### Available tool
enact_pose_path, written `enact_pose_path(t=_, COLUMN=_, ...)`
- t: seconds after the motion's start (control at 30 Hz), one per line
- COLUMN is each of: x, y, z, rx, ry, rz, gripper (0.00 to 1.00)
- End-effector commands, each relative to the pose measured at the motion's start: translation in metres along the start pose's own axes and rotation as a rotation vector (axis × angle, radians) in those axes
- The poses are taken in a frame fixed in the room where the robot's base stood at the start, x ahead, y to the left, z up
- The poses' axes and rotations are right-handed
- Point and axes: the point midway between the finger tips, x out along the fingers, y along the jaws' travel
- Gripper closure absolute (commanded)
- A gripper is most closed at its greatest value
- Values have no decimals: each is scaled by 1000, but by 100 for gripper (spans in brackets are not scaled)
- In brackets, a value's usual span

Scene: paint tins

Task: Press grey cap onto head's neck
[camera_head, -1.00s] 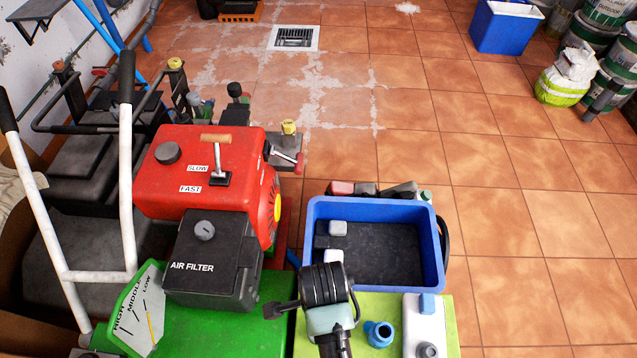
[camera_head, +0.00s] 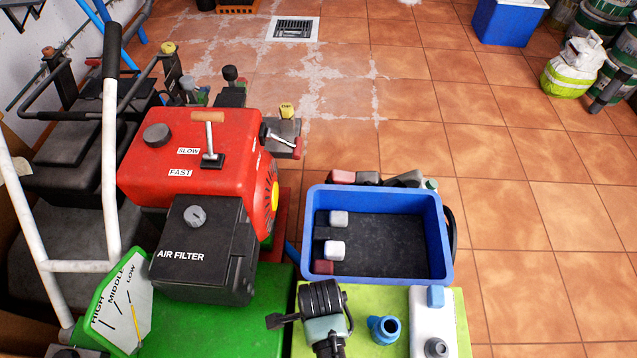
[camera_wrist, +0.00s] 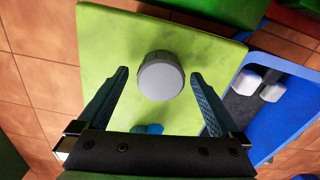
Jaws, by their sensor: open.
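The grey cap (camera_wrist: 163,82) is a round, flat-topped piece on the lime-green board (camera_wrist: 110,45) in the wrist view. My gripper (camera_wrist: 159,72) is open, with its two dark fingers on either side of the cap and a gap on both sides. The head view does not show this cap, and my arm covers that part of the board. A blue fitting with an open round neck (camera_head: 384,329) stands on the board right of my arm in the head view. A bit of blue (camera_wrist: 148,128), probably this fitting, shows between the fingers near the gripper base.
A blue tray (camera_head: 443,240) with white and dark blocks lies beyond the board. A white block (camera_head: 420,312) with a blue piece and a grey knob stands right of the fitting. A red engine (camera_head: 225,135) with a black air filter (camera_head: 205,265) rises to the left.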

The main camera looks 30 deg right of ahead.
Motion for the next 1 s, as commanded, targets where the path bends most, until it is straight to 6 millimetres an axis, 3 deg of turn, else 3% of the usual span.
enact_pose_path(t=0.27, x=5, y=-1, z=0, rx=-1, ry=0, rz=-2, gripper=2)
enact_pose_path(t=0.73, x=5, y=0, z=0, rx=-1, ry=0, rz=-2, gripper=86)
enact_pose_path(t=1.0, x=1, y=-1, z=0, rx=-1, ry=0, rz=-2, gripper=88)
